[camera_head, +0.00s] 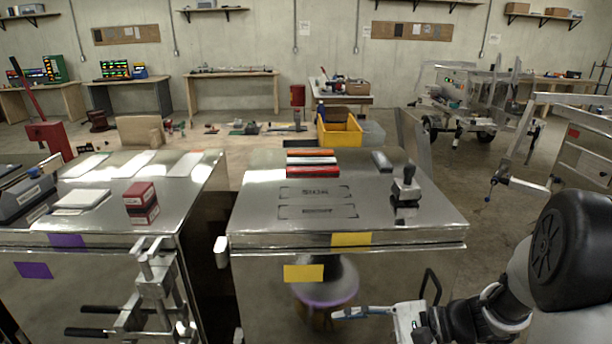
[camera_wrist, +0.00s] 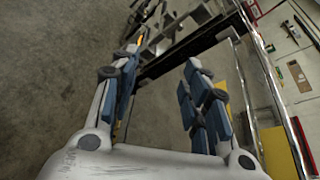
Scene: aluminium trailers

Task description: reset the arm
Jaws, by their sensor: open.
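My gripper (camera_head: 350,313) is low in front of the right metal cabinet (camera_head: 262,229), at the lower right of the head view, with its fingers pointing left. In the wrist view my gripper (camera_wrist: 163,62) has its two blue-padded fingers spread apart with nothing between them. My arm reaches in from the right edge of the head view, its black joint bulky at the lower right. The cabinet's edge runs along the right side of the wrist view. I cannot tell the exact gap between gripper and cabinet front.
On the right cabinet lie red and white bars (camera_head: 312,162) and a black-handled device (camera_head: 404,190). The left cabinet (camera_head: 190,190) carries red boxes (camera_head: 141,203) and a clamp fixture (camera_head: 155,280) on its front. A trailer frame (camera_head: 590,130) stands at right. Floor between is open.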

